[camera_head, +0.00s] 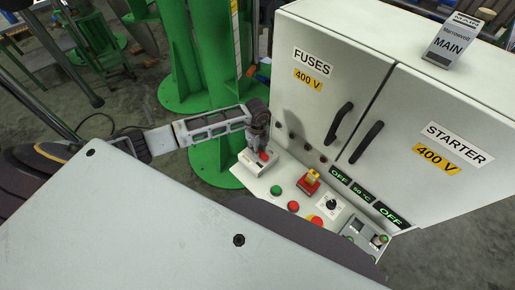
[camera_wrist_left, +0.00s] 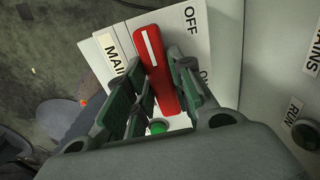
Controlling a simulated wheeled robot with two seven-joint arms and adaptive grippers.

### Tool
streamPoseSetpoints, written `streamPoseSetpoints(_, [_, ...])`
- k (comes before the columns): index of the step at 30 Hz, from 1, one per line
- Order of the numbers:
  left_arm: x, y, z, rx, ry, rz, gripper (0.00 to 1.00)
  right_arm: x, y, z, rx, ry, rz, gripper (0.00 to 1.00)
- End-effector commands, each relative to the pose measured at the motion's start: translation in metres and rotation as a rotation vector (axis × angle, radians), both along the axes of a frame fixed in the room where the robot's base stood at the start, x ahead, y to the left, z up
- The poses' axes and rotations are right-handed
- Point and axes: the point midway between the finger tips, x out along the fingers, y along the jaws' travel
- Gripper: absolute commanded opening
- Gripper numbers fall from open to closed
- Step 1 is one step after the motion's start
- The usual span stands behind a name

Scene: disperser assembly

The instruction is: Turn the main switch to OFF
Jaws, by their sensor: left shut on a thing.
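The main switch (camera_head: 256,164) is a white box with a red handle at the left end of the control panel. In the left wrist view, the red handle (camera_wrist_left: 152,48) has a white stripe and slants slightly, its striped end at the top. The white plate (camera_wrist_left: 180,25) behind it carries MAIN at left, OFF at upper right and a partly hidden ON below OFF. My left gripper (camera_head: 260,143) reaches the switch from above; in the wrist view its fingers (camera_wrist_left: 157,70) are shut on the handle from both sides. My right gripper is not in view.
The sloping panel (camera_head: 262,187) holds several buttons, a red-yellow switch (camera_head: 311,179), a black knob (camera_head: 332,203) and displays (camera_head: 391,214) reading OFF. Behind it stands a white cabinet (camera_head: 397,91) with black door handles. A green column (camera_head: 195,60) stands left of the cabinet.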

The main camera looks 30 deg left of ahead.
Motion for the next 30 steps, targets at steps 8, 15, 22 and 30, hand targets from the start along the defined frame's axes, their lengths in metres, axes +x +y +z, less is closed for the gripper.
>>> streamPoseSetpoints(8, [0.001,0.0,0.001,-0.001,-0.002,0.002,0.45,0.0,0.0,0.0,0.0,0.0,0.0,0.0])
streamPoseSetpoints(15, [0.0,0.0,0.0,0.0,-0.001,0.001,0.45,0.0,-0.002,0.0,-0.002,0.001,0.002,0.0])
streamPoseSetpoints(22, [0.001,0.0,0.006,0.0,-0.001,0.0,0.45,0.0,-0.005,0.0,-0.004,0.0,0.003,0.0])
streamPoseSetpoints(30, [0.001,0.0,0.032,-0.001,-0.003,0.001,0.45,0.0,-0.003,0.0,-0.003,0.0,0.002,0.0])
